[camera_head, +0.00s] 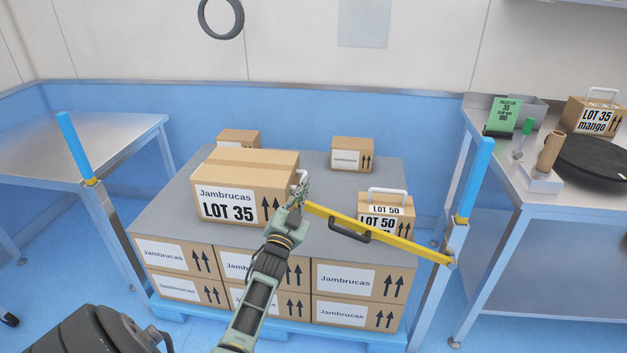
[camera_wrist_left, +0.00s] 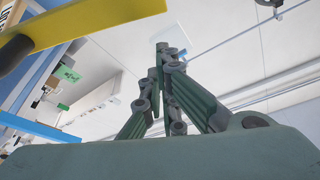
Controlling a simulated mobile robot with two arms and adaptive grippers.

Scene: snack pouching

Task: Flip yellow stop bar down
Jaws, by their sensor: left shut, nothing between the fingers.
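The yellow stop bar (camera_head: 400,241) runs from its pivot on the right post (camera_head: 453,245) leftward across the front of the box stack. It slants, with its free left end higher in the picture. A black handle (camera_head: 350,231) is on the bar. My left gripper (camera_head: 303,188) is shut and empty at the bar's free end; I cannot tell whether it touches. In the left wrist view the shut fingers (camera_wrist_left: 163,50) point upward, and the bar (camera_wrist_left: 95,20) crosses the upper left. My right gripper is not in view.
A left post (camera_head: 95,195) with a yellow bracket stands opposite. A LOT 35 carton (camera_head: 240,170) and a handled LOT 50 carton (camera_head: 390,210) sit on the grey-topped stack (camera_head: 310,240). Steel tables (camera_head: 80,145) flank both sides.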

